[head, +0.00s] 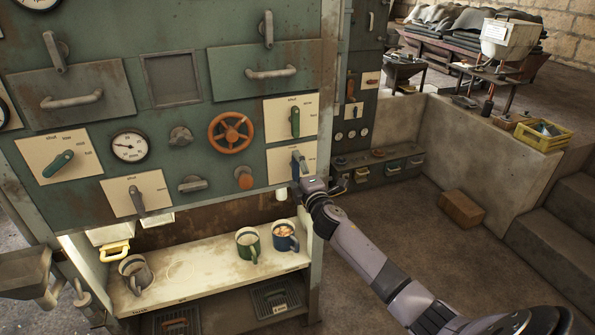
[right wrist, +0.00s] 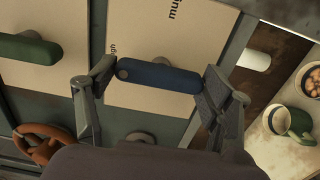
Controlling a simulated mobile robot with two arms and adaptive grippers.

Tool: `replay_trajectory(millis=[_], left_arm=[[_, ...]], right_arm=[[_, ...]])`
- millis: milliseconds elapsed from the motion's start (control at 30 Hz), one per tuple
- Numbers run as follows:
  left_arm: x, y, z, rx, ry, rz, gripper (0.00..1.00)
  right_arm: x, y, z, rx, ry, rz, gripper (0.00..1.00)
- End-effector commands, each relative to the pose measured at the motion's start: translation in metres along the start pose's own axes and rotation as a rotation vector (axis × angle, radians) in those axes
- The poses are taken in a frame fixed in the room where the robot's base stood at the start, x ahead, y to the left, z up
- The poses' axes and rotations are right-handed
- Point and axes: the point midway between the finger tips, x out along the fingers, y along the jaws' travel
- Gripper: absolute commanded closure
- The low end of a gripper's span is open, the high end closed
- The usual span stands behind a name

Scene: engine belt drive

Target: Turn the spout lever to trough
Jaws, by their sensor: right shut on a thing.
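A lever with a dark blue handle (right wrist: 160,75) sits on a cream label plate (right wrist: 175,30) and fills the middle of the right wrist view. In the head view this lever (head: 297,158) is on the lower right plate of the green panel, its handle steep and partly hidden by my gripper. My right gripper (head: 307,186) is at this lever. In the right wrist view its two fingers are at the two ends of the blue handle, shut on it. The printing on the plate is only partly visible. My left gripper is not in view.
A green lever (head: 295,122) is on the plate just above, and an orange handwheel (head: 230,132) is to the left. Below, a green mug (head: 248,244) and a blue mug (head: 285,237) stand on a lit shelf (head: 205,262). The floor at right is open around a brown block (head: 461,208).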

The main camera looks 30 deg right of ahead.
Motion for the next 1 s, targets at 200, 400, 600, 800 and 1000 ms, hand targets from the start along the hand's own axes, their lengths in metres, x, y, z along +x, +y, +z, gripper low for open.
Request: replay_trajectory(millis=[200,400,600,800,1000], left_arm=[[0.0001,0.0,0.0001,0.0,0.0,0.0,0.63],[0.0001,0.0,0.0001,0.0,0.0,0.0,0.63],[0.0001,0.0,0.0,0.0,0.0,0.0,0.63],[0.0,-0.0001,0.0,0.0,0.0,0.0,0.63],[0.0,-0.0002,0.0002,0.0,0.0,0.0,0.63]], right_arm=[[-0.0005,-0.0024,-0.0006,-0.015,0.001,-0.004,0.54],[-0.0006,-0.0027,-0.0006,-0.016,0.001,-0.004,0.54],[-0.0005,-0.0023,-0.0004,-0.014,0.0,-0.003,0.15],[-0.0002,-0.0013,-0.0003,-0.012,0.0,-0.002,0.05],[-0.0001,-0.0007,-0.0002,-0.011,0.0,-0.001,0.05]])
